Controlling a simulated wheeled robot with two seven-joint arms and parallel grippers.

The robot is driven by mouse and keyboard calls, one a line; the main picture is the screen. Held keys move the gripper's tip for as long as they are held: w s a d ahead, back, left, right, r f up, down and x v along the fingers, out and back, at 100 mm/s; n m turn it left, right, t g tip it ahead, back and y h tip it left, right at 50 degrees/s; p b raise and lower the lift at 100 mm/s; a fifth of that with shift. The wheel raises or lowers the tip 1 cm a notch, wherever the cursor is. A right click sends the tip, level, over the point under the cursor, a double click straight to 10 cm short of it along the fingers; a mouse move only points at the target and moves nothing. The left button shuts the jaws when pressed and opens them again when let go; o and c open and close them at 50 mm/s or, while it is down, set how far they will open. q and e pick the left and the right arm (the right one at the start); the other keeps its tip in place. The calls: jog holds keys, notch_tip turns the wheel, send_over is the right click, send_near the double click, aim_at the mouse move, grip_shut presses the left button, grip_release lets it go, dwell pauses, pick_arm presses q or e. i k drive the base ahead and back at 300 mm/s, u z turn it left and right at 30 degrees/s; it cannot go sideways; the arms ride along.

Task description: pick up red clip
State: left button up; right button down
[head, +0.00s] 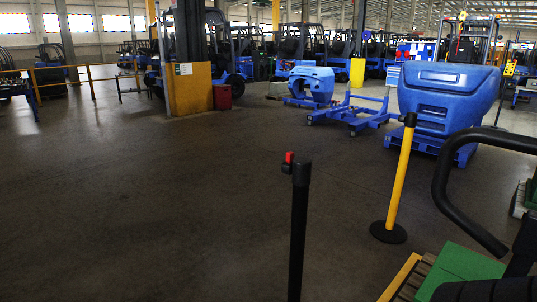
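The red clip (289,157) is small and sits at the left side of the top of a black post (299,235). The post stands upright near the middle of the head view, and its foot is cut off by the bottom edge. Whether the clip is fixed to the post or only rests against it is too small to tell. Neither of my grippers shows in the head view.
A yellow post (400,178) on a round black base stands to the right. A curved black handle (447,165) and a green panel (462,268) fill the lower right. A blue counterweight (447,95) sits behind. The floor at left is clear.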

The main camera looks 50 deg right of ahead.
aim_at(290, 156)
jog(key=z, duration=0.75)
jog(key=i, duration=1.15)
jog(key=z, duration=1.15)
